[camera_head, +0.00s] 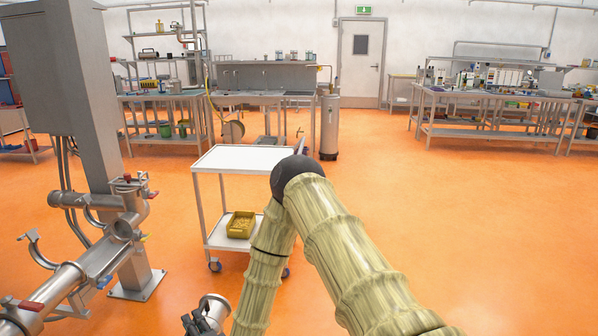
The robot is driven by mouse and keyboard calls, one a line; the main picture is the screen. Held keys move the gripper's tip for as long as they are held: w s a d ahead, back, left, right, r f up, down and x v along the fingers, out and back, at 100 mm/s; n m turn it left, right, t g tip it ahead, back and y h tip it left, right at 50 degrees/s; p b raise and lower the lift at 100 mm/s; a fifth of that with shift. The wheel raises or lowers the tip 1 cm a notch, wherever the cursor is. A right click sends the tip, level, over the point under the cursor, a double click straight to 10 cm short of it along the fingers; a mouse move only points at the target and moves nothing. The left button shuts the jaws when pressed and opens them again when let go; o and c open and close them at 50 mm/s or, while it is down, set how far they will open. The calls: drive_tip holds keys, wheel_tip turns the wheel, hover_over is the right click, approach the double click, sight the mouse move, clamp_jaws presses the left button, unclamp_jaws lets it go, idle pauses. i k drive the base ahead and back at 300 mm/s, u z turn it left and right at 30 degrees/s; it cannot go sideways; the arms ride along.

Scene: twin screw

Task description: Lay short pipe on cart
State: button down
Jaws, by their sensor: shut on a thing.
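The white two-shelf cart (232,158) stands upright in the middle of the view, and its top shelf looks bare where I see it. My arm covers the cart's right part. My dark gripper (200,321) is at the bottom edge, shut on a short metal pipe (216,304) with a round flanged end. The pipe is in front of the cart, nearer to me and apart from it. Most of the gripper and part of the pipe are cut off by the frame or hidden by my arm.
A yellow bin (241,225) sits on the cart's lower shelf. A grey column (85,100) and metal piping with clamps (85,270) stand at the left. Workbenches (490,105) line the back. The orange floor right of the cart is clear.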

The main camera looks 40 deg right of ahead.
sight(244, 157)
drive_tip(key=z, duration=0.1)
drive_tip(key=k, duration=0.15)
drive_tip(key=z, duration=0.95)
drive_tip(key=i, duration=0.6)
drive_tip(key=z, duration=0.75)
drive_tip(key=i, duration=1.45)
drive_tip(key=u, duration=1.3)
drive_tip(key=i, duration=0.6)
drive_tip(key=u, duration=0.65)
